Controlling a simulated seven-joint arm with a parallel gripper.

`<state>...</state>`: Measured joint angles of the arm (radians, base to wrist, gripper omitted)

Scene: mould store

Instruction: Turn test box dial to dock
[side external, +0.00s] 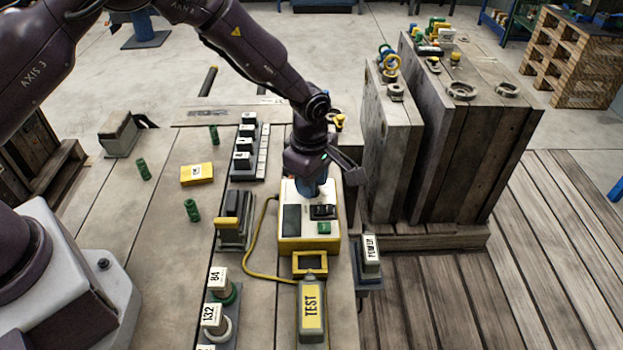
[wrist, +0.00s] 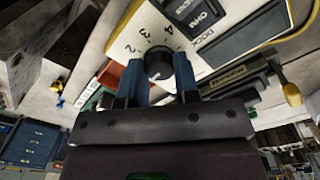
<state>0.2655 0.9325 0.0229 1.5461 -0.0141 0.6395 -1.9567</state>
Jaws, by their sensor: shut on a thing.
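The test box (side external: 297,244) is white with yellow edges, a dark screen, a black switch block and a green button, and stands on the bench. In the wrist view, its white face (wrist: 126,43) carries numbers around a dark round dial (wrist: 158,60), and the word DOCK near the screen. My gripper (wrist: 160,75) has its blue fingers on both sides of the dial and is shut on it. A small light mark shows on the dial; I cannot tell which label it points at. In the side view my gripper (side external: 316,188) is over the box's far end and hides the dial.
A POWER unit (side external: 370,253) sits at the bench's right edge. Tall wooden moulds (side external: 455,135) stand close to the right of the arm. Green cylinders and a yellow block (side external: 196,174) lie left.

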